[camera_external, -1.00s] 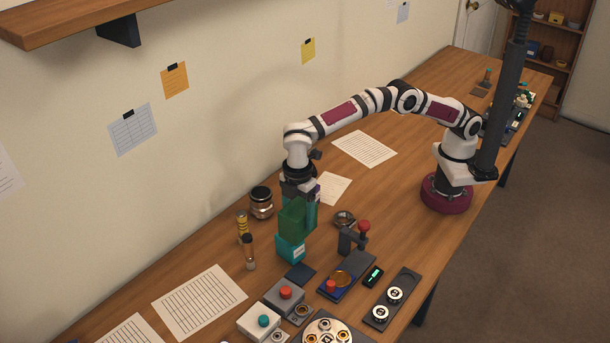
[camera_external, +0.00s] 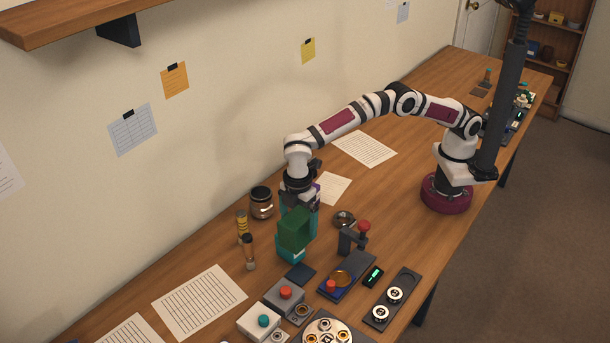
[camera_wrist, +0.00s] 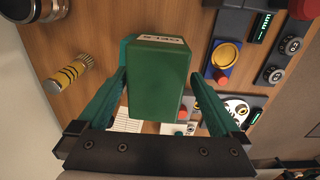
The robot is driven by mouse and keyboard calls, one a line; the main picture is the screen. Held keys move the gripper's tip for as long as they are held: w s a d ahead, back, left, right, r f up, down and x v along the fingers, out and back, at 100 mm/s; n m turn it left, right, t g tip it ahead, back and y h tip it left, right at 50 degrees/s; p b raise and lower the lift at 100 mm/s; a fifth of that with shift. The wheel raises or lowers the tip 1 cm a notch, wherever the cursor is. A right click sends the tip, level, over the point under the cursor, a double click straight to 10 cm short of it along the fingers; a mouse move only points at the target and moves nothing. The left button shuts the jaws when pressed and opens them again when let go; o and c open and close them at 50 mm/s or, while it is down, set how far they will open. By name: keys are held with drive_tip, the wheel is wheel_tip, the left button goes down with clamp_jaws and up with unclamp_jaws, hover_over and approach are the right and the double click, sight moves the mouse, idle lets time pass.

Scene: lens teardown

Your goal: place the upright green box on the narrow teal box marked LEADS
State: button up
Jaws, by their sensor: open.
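The green box (camera_external: 294,230) appears upright on top of the teal box (camera_external: 290,255), which shows only its lower part with a pale label patch. In the wrist view the green box (camera_wrist: 157,80) fills the middle, with a white label strip along its far end. A sliver of the teal box (camera_wrist: 125,46) shows behind it at the left. My gripper (camera_wrist: 160,82) is open, with one teal finger on each side of the green box. From outside, my gripper (camera_external: 298,208) is low over the boxes, its fingers partly hidden.
A dark stand with a red knob (camera_external: 363,226) is close on the right.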

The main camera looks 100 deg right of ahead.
wheel_tip(320, 180, up, 11)
drive_tip(key=shift+f, duration=0.15)
drive_tip(key=s+d+r+m, duration=0.6)
drive_tip(key=s+d+r, duration=0.3)
drive_tip(key=s+d, duration=0.25)
drive_tip(key=s+d+f+m, duration=0.1)
drive_tip(key=s+f+m, duration=0.2)
drive_tip(key=s, duration=0.5)
drive_tip(key=s+d+f+m+y, duration=0.1)
drive_tip(key=s+d+f+m, duration=0.1)
drive_tip(key=s, duration=0.7)
drive_tip(key=s+d+f+m, duration=0.2)
drive_tip(key=s+f, duration=0.3)
drive_tip(key=s, duration=0.4)
drive_tip(key=shift+s+m+y, duration=0.25)
drive_tip(key=shift+m+y, duration=0.15)
drive_tip(key=shift+m, duration=0.4)
